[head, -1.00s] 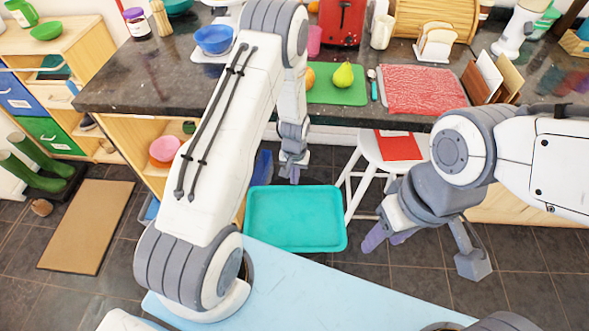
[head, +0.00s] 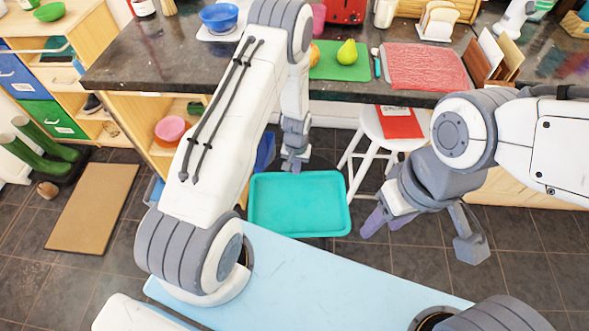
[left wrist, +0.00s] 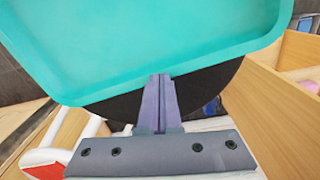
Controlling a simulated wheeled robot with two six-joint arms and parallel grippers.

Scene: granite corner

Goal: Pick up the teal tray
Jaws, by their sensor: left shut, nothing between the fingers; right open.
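The teal tray (head: 299,203) is a rectangular, raised-rim tray and looks empty in the head view. It lies beyond the edge of a pale blue surface, left of the white stool. My left gripper (head: 294,165) is above its far edge, fingers pointing down. In the left wrist view the tray (left wrist: 150,40) fills the upper part, and my left gripper (left wrist: 159,78) is shut and empty by its rim. A dark round surface (left wrist: 210,88) shows below the tray there. My right gripper (head: 384,226) is open and empty, right of the tray.
A white stool (head: 372,140) with a red item on its seat stands right behind the tray. The dark counter (head: 150,70) runs behind, holding a green board (head: 325,68) with fruit and a red mat (head: 425,70). Wooden shelving (head: 140,120) stands left. Floor is open right of the tray.

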